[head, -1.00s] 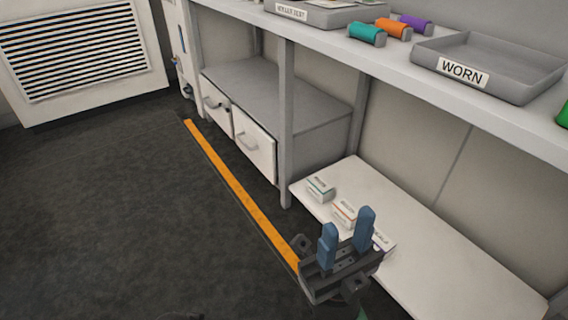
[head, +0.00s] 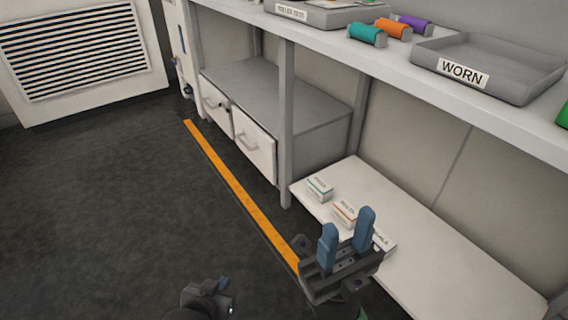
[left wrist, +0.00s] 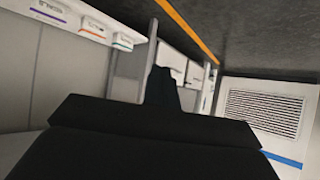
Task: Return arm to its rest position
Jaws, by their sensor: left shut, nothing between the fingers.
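My left gripper (head: 221,285) has its tips showing at the bottom of the head view, over the dark floor, apart from the shelving. In the left wrist view its fingers (left wrist: 163,88) are together as one dark shape with nothing between them. My right gripper (head: 347,238) has two blue fingers pointing up with a clear gap between them. It is open and empty, in front of the low white shelf (head: 460,270), and hides part of a small box behind it.
Small boxes (head: 319,189) (head: 344,214) lie on the low shelf. The upper shelf holds a grey WORN tray (head: 520,92) and coloured rolls (head: 367,35). Drawers (head: 254,144) stand behind a post (head: 287,120). An orange line (head: 230,183) crosses open floor; a vent (head: 80,50) is far left.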

